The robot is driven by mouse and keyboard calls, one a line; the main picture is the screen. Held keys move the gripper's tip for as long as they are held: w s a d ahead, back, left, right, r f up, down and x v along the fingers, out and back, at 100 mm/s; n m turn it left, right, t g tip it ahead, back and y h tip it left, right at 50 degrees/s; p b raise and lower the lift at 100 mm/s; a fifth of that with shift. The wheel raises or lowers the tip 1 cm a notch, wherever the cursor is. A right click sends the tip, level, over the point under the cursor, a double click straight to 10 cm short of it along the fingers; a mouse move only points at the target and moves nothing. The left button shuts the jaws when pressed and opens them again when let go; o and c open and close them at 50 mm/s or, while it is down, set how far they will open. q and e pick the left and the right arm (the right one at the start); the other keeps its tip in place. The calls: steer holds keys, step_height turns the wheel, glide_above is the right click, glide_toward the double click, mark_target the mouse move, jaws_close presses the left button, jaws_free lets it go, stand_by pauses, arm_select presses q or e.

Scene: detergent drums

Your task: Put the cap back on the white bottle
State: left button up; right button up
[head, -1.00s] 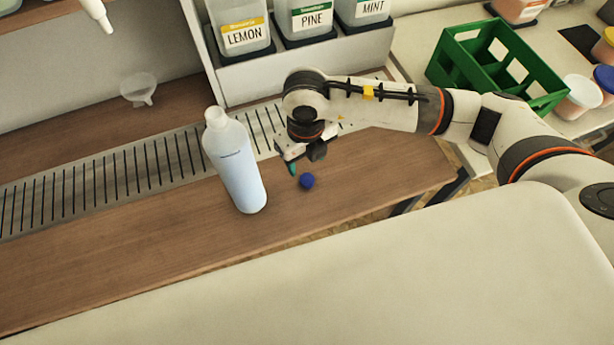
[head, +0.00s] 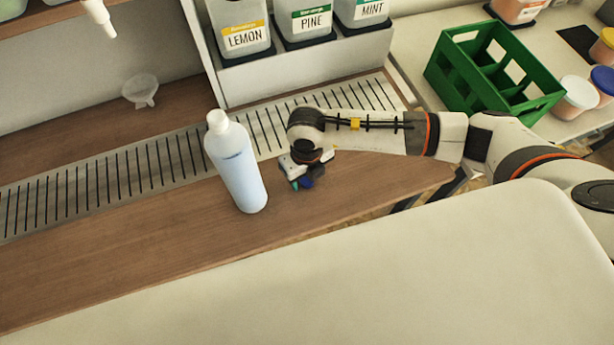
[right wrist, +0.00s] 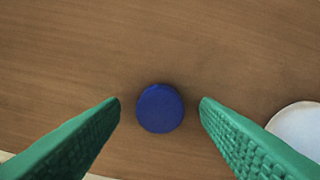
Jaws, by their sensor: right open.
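The white bottle (head: 236,165) stands upright on the wooden counter in the head view, with its neck at the top bare of the blue cap. The blue cap (right wrist: 160,108) lies on the counter between the green fingertips of my right gripper (right wrist: 160,106) in the right wrist view, with a gap on each side. In the head view the cap (head: 306,183) is partly hidden by my right gripper (head: 303,184), which is low over the counter to the right of the bottle. My right gripper is open. My left gripper is not in view.
A slotted metal grate (head: 100,182) runs behind the bottle. A clear funnel (head: 141,90) lies at the back left. LEMON, PINE and MINT drums (head: 304,20) stand on a shelf behind. A green crate (head: 490,70) is at the right. The counter left of the bottle is clear.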

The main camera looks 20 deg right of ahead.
mark_target(307, 179)
steer(key=shift+f, duration=0.15)
steer(key=c, duration=1.1)
steer(key=shift+o, duration=0.2)
step_height(307, 179, up, 10)
steer(key=shift+b, duration=0.4)
